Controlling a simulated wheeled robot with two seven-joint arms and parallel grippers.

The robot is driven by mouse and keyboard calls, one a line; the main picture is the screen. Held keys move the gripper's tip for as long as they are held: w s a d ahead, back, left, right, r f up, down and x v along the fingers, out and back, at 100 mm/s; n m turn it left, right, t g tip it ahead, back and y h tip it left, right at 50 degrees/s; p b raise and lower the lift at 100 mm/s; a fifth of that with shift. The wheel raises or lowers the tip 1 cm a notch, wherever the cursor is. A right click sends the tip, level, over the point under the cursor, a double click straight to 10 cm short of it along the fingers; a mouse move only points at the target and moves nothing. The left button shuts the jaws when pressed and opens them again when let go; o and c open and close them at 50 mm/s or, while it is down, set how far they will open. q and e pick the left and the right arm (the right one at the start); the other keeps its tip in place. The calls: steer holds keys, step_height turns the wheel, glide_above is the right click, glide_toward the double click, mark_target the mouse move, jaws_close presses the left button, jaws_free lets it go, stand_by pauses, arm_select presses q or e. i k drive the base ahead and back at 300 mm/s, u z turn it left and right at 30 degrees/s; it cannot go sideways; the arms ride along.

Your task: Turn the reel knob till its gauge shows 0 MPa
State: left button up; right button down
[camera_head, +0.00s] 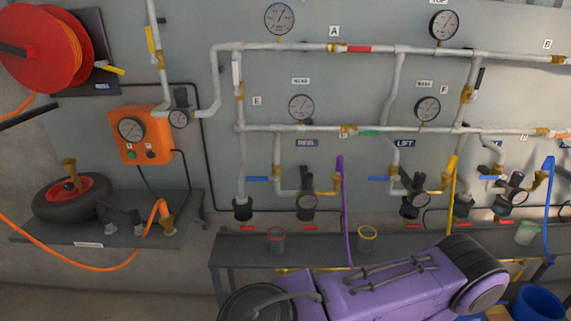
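The red hose reel (42,45) is mounted on the wall at the upper left. Neither of my grippers can be made out in the head view, and nothing is seen touching the knob.
An orange box (140,148) with a larger gauge hangs below the reel. A shelf (190,212) holds a wheel (72,197). Several pipes, gauges and valves cover the wall. A purple wheeled machine (390,282) stands low in front. A dark bar crosses the left edge.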

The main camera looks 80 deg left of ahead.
mark_target(307, 177)
steer(key=u, duration=1.6)
